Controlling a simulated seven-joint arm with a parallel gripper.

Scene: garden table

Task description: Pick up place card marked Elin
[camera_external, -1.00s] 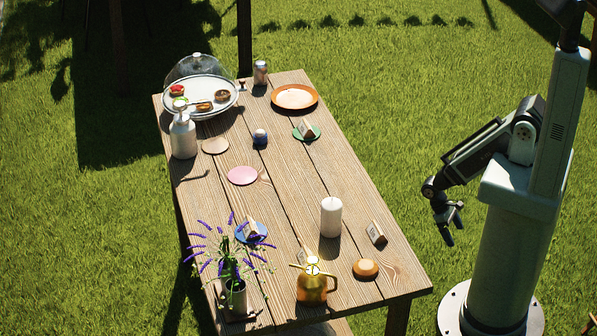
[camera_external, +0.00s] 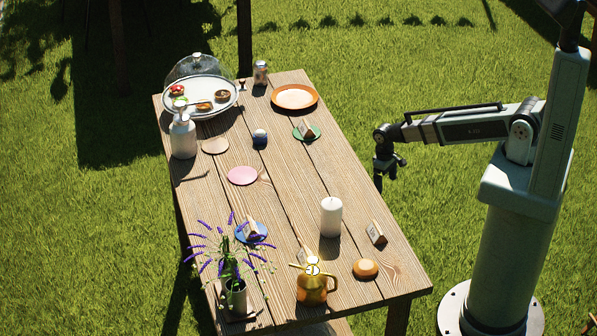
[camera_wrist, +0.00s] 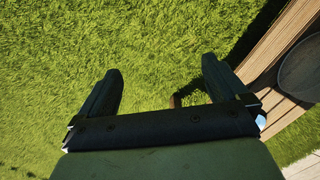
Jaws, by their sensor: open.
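Small tent-shaped place cards stand on the wooden table (camera_external: 290,180). One place card (camera_external: 307,130) is on a green coaster, one (camera_external: 377,233) stands near the right edge, and one (camera_external: 252,229) is on a blue coaster. Another card (camera_external: 304,255) is partly hidden behind the amber watering can. I cannot read the names, so I cannot tell which is Elin. My gripper (camera_external: 388,178) hangs beyond the table's right edge, apart from every card. In the wrist view, my gripper (camera_wrist: 160,85) is open and empty over grass, with the table edge at upper right.
A lavender vase (camera_external: 235,297) is at near left. A domed cake stand (camera_external: 200,95), white bottle (camera_external: 183,136) and orange plate (camera_external: 294,97) are farther back.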

